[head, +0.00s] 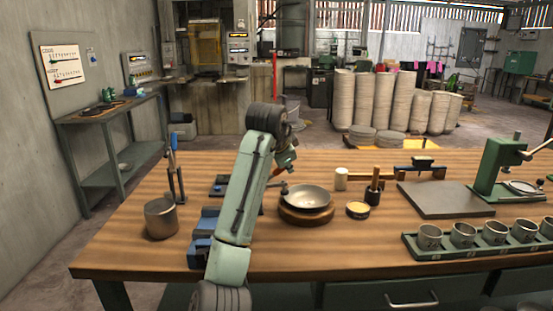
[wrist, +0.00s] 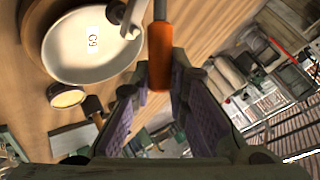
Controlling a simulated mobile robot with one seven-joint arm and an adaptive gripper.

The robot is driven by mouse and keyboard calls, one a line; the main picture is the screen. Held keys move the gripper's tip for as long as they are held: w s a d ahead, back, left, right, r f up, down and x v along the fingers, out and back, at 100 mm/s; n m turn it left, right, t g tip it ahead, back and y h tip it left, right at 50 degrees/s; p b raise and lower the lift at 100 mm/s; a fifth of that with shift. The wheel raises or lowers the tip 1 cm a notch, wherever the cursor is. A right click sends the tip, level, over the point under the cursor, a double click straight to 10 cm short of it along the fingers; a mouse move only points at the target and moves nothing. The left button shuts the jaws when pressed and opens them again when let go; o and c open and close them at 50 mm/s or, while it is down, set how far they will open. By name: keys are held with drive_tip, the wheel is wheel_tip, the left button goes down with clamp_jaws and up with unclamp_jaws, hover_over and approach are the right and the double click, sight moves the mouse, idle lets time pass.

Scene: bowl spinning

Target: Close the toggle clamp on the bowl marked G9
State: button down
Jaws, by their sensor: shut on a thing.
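The metal bowl (head: 307,196) sits on a round wooden base (head: 307,217) on the bench. In the wrist view the bowl (wrist: 75,50) shows the label G9. The toggle clamp (wrist: 129,22) has a grey metal arm at the bowl's rim and an orange handle (wrist: 159,50). My gripper (wrist: 160,85) has its purple-padded fingers on either side of the handle's end and is shut on it. In the head view my gripper (head: 286,160) is up behind my arm, left of the bowl, and the clamp is mostly hidden.
Right of the bowl stand a round tin (head: 358,209), a black wooden-handled tool (head: 374,190) and a pale cylinder (head: 341,179). A green rack of cups (head: 480,240) lies at the right front. A metal pot (head: 160,218) stands at the left. The bench front is clear.

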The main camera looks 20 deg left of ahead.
drive_tip(key=shift+d+f+y, duration=0.35)
drive_tip(key=shift+f+y, duration=0.05)
drive_tip(key=shift+w, duration=0.1)
drive_tip(key=c, duration=1.5)
unclamp_jaws()
drive_tip(key=shift+c, duration=0.2)
drive_tip(key=shift+r, duration=0.1)
drive_tip(key=v, duration=1.2)
drive_tip(key=shift+w, duration=0.15)
